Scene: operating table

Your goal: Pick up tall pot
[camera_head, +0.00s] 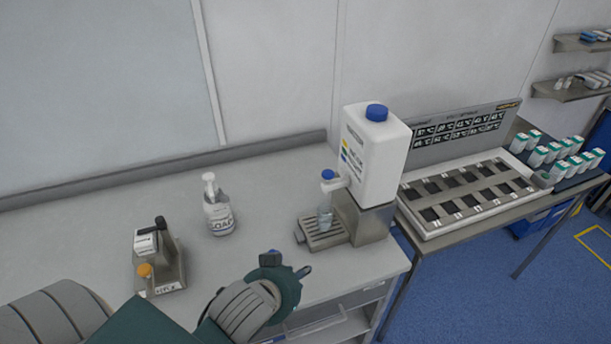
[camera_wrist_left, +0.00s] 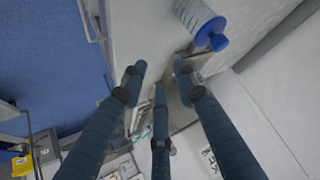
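No thing in view is plainly marked as the tall pot. A small orange-capped pot (camera_head: 144,271) sits in a metal stand at the left of the bench. My left gripper (camera_wrist_left: 158,78) has its three dark blue fingers spread apart, with nothing held between them. In the head view my left wrist is over the bench's front edge, in front of and left of the drip tray; its fingers are mostly hidden there. My right gripper is not in view.
A soap bottle (camera_head: 218,207) stands mid-bench. A slotted panel (camera_head: 468,195) and several green-white boxes (camera_head: 553,152) are further right.

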